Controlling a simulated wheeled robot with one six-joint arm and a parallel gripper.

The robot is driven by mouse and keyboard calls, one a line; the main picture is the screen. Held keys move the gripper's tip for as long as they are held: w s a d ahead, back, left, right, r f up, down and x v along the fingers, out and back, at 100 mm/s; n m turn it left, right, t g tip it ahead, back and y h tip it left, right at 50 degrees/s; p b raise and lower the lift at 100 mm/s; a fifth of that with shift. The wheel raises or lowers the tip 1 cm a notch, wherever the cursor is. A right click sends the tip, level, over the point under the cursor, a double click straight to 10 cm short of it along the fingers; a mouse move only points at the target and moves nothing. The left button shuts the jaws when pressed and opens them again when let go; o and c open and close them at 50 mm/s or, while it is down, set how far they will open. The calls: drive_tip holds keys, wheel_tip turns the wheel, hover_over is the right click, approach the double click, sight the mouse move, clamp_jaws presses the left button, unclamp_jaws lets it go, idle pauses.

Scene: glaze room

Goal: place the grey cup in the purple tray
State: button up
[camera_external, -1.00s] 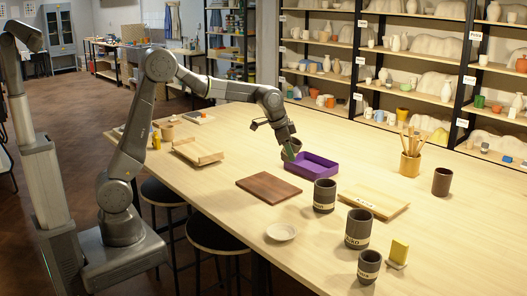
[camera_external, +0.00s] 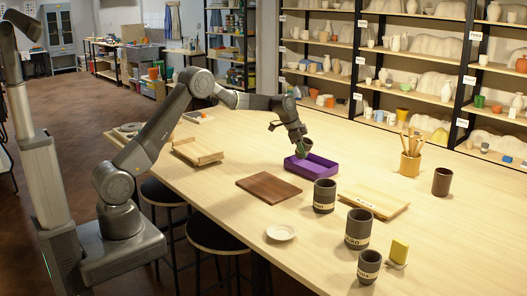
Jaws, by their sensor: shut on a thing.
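The purple tray (camera_external: 318,172) lies on the table just behind the dark brown board. My gripper (camera_external: 301,149) points down over the back left part of the tray. It is shut on a small dark grey cup (camera_external: 308,143), whose side shows at the fingers. A greenish patch shows at the fingertips, too small to make out. The cup appears just above the tray or inside its rim; I cannot tell whether it touches the floor of the tray.
A dark brown board (camera_external: 268,188) lies in front of the tray, with a white saucer (camera_external: 281,233) nearer. Dark canisters (camera_external: 324,196) and a light board (camera_external: 373,200) stand to the right. A wooden pot of tools (camera_external: 410,165) is farther right.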

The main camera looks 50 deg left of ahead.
drive_tip(key=shift+f+p, duration=0.4)
drive_tip(key=shift+f, duration=1.85)
drive_tip(key=shift+f, duration=0.2)
drive_tip(key=o, duration=0.8)
drive_tip(key=shift+c, duration=0.2)
drive_tip(key=shift+r, duration=0.15)
drive_tip(key=shift+s+r, duration=0.1)
drive_tip(key=shift+r, duration=0.15)
drive_tip(key=b+v, duration=0.2)
drive_tip(key=v, duration=0.9)
drive_tip(key=shift+r, duration=0.3)
drive_tip(key=shift+s+a, duration=0.1)
